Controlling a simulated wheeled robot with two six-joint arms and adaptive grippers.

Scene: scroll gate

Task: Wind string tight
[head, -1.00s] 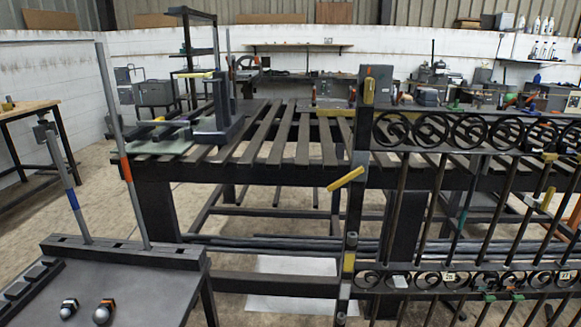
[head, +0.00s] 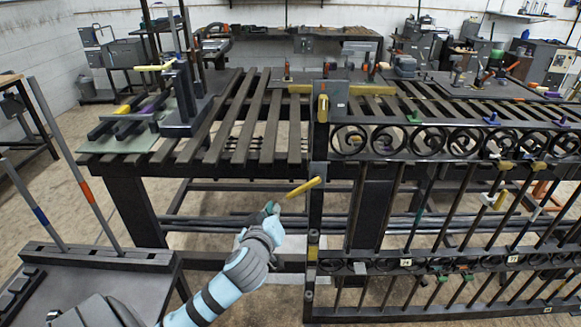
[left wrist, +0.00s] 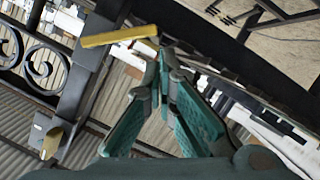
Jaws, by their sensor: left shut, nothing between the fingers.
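The scroll gate (head: 315,215) stands upright at the right, a dark frame with bars and rows of scrolls. A yellow handle (head: 303,187) sticks out to the left from its left post, tilted up to the right; in the left wrist view the yellow handle (left wrist: 118,37) lies just beyond the fingertips. My left gripper (head: 271,208) is just below and left of the handle's free end. In the left wrist view its teal fingers (left wrist: 165,55) are together and empty, and I see no contact with the handle. I can make out no string. My right gripper is not in view.
A slatted dark workbench (head: 240,135) stands behind the gate, with a green plate (head: 125,138) and clamps on it. A dark tray table (head: 95,280) with two tall rods is at the lower left. Open floor (head: 225,200) shows under the workbench.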

